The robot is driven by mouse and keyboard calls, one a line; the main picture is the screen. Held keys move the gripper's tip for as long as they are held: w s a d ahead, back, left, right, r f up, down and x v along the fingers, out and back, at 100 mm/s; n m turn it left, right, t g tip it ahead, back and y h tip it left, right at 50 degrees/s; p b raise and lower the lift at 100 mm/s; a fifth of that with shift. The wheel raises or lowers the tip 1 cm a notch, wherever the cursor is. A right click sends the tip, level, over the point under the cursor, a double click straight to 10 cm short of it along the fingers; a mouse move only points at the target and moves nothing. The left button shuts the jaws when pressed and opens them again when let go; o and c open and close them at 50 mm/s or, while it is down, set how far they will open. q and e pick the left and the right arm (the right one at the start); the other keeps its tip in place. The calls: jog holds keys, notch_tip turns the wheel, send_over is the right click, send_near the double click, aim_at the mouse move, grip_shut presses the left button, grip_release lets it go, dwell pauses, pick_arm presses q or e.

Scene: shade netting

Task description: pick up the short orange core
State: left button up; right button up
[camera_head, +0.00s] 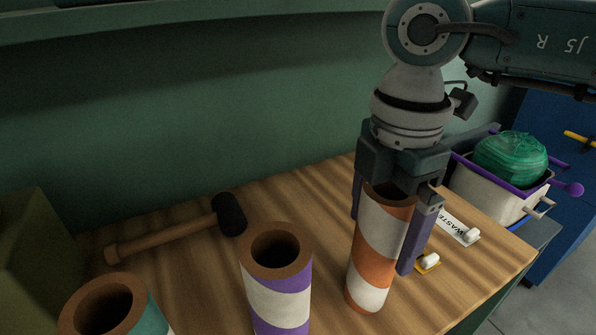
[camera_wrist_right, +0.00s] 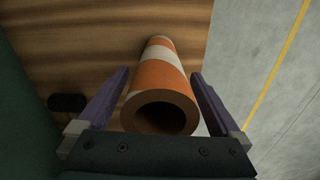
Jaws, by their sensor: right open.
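The orange core (camera_head: 373,267) is an upright tube with orange and white spiral bands, standing on the wooden table at the right. My right gripper (camera_head: 381,243) points down over it, with one purple finger on each side of the tube. In the right wrist view the orange core (camera_wrist_right: 159,80) lies between the two open fingers (camera_wrist_right: 160,92), with a visible gap at least on the left side. Its hollow top end faces the camera. My left gripper is not in view.
A purple-and-white core (camera_head: 280,304) and a teal-and-white core (camera_head: 152,318) stand to the left. A mallet (camera_head: 170,236) lies behind them. A white bin (camera_head: 487,195) with green netting (camera_head: 510,157) is at the right, near a "WASTE" label (camera_head: 456,228).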

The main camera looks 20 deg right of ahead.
grip_shut()
dwell(0.8)
